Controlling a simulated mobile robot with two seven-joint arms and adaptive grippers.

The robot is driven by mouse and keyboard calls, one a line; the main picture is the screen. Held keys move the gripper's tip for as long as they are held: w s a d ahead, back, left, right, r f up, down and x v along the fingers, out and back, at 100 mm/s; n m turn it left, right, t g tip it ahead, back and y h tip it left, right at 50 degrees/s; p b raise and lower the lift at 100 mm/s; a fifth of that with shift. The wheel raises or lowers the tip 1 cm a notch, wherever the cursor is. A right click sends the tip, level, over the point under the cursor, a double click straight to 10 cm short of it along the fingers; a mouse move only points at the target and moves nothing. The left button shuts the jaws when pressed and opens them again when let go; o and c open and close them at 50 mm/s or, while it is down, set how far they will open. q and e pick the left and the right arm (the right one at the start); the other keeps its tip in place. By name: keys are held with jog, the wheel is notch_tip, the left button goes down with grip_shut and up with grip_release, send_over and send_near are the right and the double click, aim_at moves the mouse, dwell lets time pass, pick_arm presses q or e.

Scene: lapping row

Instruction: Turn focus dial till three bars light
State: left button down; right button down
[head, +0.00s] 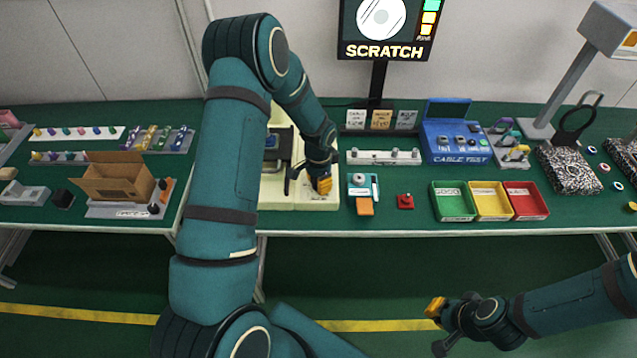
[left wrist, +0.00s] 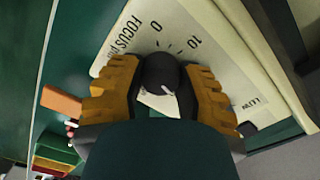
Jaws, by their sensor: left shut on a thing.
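The focus dial (left wrist: 158,72) is a round black knob in the left wrist view. Its cream panel (left wrist: 207,40) carries "FOCUS", "0", "10" and tick marks. A white pointer line shows on the knob's side near my palm. My left gripper (left wrist: 160,92) is shut on the dial, a yellow pad on each side. In the head view my left gripper (head: 322,184) is at the cream machine (head: 318,203) and hides the dial. The monitor (head: 386,52) reads "SCRATCH"; green, yellow and orange bars (head: 429,18) show bright at its right. My right gripper (head: 437,308) hangs in front of the bench.
Right of the machine are an orange block (head: 365,207), a red button (head: 405,201) and green (head: 454,218), yellow (head: 491,217) and red (head: 527,216) bins. A blue cable tester (head: 455,146) stands behind them. A cardboard box (head: 117,181) is on the left bench.

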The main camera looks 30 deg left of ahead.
pick_arm(q)
jog(key=shift+m, duration=1.1)
jog(key=c, duration=0.6)
grip_release()
jog(key=shift+o, duration=0.2)
jog(key=shift+r, duration=0.1)
notch_tip(320, 180, up, 12)
